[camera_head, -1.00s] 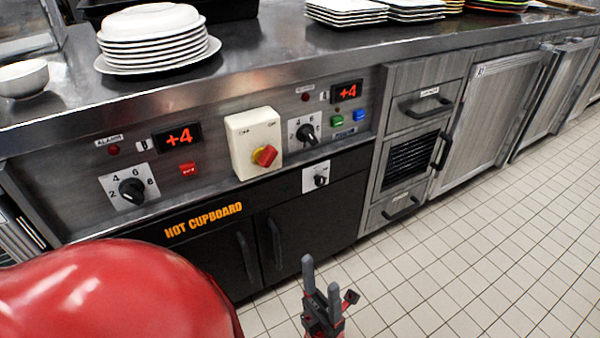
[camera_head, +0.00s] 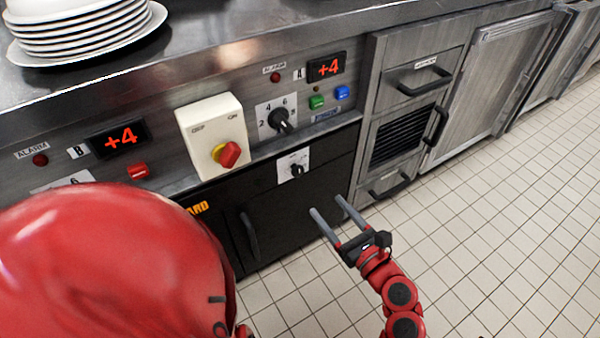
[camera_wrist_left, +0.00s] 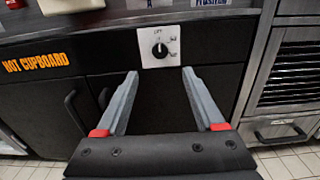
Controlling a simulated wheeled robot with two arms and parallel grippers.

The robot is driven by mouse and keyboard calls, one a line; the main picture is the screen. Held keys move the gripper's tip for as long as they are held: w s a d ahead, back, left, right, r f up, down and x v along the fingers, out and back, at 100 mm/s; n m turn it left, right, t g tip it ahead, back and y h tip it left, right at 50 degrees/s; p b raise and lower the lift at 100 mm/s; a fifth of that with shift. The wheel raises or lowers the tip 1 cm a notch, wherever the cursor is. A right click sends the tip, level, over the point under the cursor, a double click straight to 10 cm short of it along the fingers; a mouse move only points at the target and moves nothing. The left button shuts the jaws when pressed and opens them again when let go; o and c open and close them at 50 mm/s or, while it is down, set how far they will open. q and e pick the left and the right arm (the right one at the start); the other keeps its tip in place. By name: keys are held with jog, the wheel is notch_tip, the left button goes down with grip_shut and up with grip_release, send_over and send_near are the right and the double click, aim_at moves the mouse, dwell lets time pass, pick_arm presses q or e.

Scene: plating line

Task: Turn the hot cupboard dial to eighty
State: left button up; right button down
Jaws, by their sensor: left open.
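The hot cupboard dial (camera_head: 297,170) is a small black knob on a white plate on the cupboard's black front. It also shows in the left wrist view (camera_wrist_left: 160,50), with OFF at the top and small marks to the right; its exact setting is too small to read. My left gripper (camera_head: 327,205) is open and empty, below and in front of the dial, not touching it. In the left wrist view its two fingers (camera_wrist_left: 160,72) point toward the dial, which sits just beyond and between the tips. My right gripper is not in view.
A white switch box (camera_head: 212,135) with a red and yellow knob and a larger black dial (camera_head: 281,120) are on the panel above. Cupboard door handles (camera_head: 249,235) stick out below left. Stacked plates (camera_head: 80,30) stand on the counter. The tiled floor (camera_head: 480,230) is clear.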

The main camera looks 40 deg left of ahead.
aim_at(299, 171)
pick_arm(q)
jog(key=b+x, duration=0.1)
jog(key=x, duration=1.1)
jog(key=shift+a+b, duration=0.25)
jog(key=shift+b, duration=0.15)
grip_shut()
